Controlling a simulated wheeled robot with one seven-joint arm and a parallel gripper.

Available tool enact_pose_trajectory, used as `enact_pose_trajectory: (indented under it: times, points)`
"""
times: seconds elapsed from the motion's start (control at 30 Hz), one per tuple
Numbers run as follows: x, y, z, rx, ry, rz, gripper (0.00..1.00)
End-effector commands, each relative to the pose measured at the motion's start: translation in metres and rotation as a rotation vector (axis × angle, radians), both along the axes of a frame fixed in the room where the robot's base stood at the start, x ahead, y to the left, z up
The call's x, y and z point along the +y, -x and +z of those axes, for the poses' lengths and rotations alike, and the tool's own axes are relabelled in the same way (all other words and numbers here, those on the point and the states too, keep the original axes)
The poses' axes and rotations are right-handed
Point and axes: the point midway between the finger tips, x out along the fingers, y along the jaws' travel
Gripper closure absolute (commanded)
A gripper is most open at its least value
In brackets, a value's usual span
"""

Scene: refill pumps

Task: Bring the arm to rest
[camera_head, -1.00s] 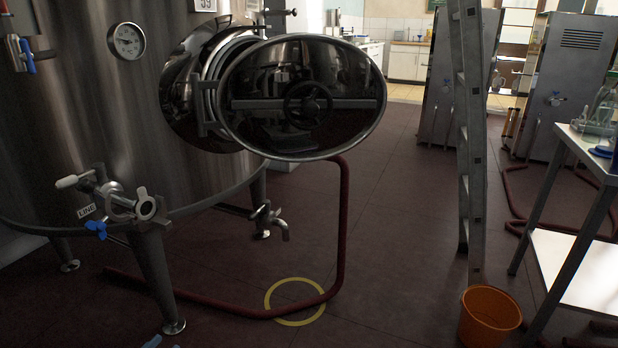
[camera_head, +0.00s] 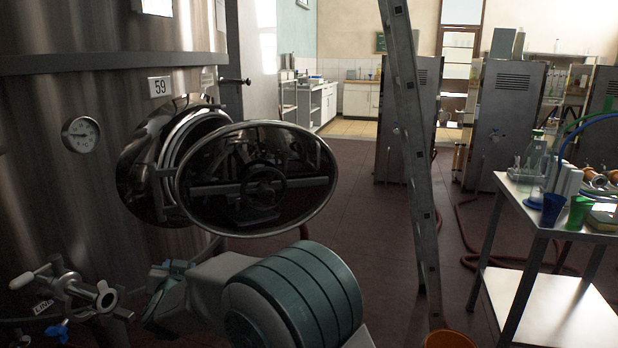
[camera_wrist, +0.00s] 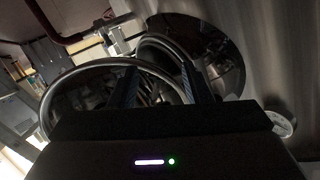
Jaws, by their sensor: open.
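My gripper (camera_wrist: 158,82) shows in the wrist view with its two dark fingers apart and nothing between them. Beyond the fingers are the open round hatch door (camera_wrist: 62,88) and the hatch opening of the steel tank. I cannot tell whether the fingers touch the door. In the head view my arm, with grey-green bands, reaches in from the bottom middle, below the open hatch door (camera_head: 258,215). The fingertips are not clear there.
The steel tank (camera_head: 60,200) with a dial gauge (camera_head: 81,134) and a valve (camera_head: 85,290) fills the left. A ladder (camera_head: 412,150) stands right of centre, with an orange bucket (camera_head: 449,340) at its foot. A table (camera_head: 540,232) with glassware stands right.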

Motion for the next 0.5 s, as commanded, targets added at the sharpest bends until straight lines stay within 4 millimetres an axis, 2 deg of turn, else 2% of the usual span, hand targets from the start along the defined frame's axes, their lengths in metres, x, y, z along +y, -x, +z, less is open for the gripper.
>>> enact_pose_trajectory:
  times: [0.03, 0.2, 0.37, 0.5]
  points:
    - [-0.023, -0.006, 0.036, 0.019, 0.001, 0.022, 0.57]
    - [-0.095, -0.002, 0.092, 0.127, 0.043, 0.113, 0.57]
    - [-0.171, 0.024, 0.130, 0.258, 0.109, 0.159, 0.57]
    - [-0.240, 0.064, 0.152, 0.395, 0.182, 0.168, 0.57]
